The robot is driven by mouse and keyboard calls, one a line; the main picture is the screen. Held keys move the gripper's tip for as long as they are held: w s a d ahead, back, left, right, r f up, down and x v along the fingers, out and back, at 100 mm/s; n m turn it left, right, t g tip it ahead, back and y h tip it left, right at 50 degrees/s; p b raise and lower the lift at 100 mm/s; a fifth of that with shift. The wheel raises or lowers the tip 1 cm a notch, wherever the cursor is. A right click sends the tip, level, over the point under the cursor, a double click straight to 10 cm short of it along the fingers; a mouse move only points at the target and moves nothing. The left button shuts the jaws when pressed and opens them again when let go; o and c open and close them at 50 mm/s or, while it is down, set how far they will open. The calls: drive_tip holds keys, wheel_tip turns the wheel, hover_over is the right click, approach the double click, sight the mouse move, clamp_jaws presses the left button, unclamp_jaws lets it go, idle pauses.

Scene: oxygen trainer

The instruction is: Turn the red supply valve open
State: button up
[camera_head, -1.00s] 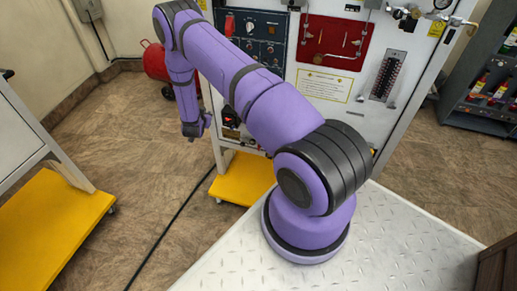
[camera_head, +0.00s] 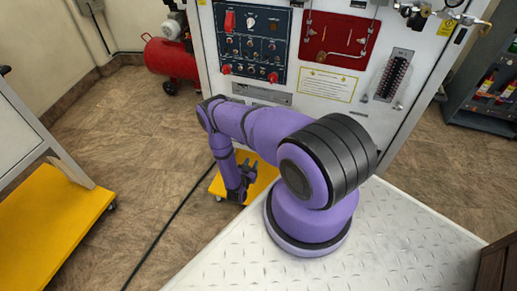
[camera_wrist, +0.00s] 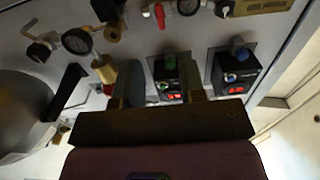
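The trainer's white front panel (camera_head: 326,84) stands upright beyond my arm in the head view. Its blue sub-panel has a red knob at lower left (camera_head: 225,69), another red knob at lower right (camera_head: 273,77) and a red upright handle (camera_head: 230,20). I cannot tell which red part is the supply valve. My gripper (camera_head: 245,172) hangs low before the panel, over the yellow base. In the wrist view my gripper (camera_wrist: 160,72) has its two fingers apart, with nothing held between them. A small red handle (camera_wrist: 160,15) shows beyond them among the fittings.
The wrist view shows gauges (camera_wrist: 77,41), brass fittings and black boxes with red switches (camera_wrist: 236,75). A red tank (camera_head: 170,58) stands at back left. A yellow-shelved cart (camera_head: 50,220) is at left. A black cable crosses the open floor.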

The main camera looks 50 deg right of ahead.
drive_tip(key=x, duration=1)
drive_tip(key=shift+w+d, duration=0.1)
clamp_jaws()
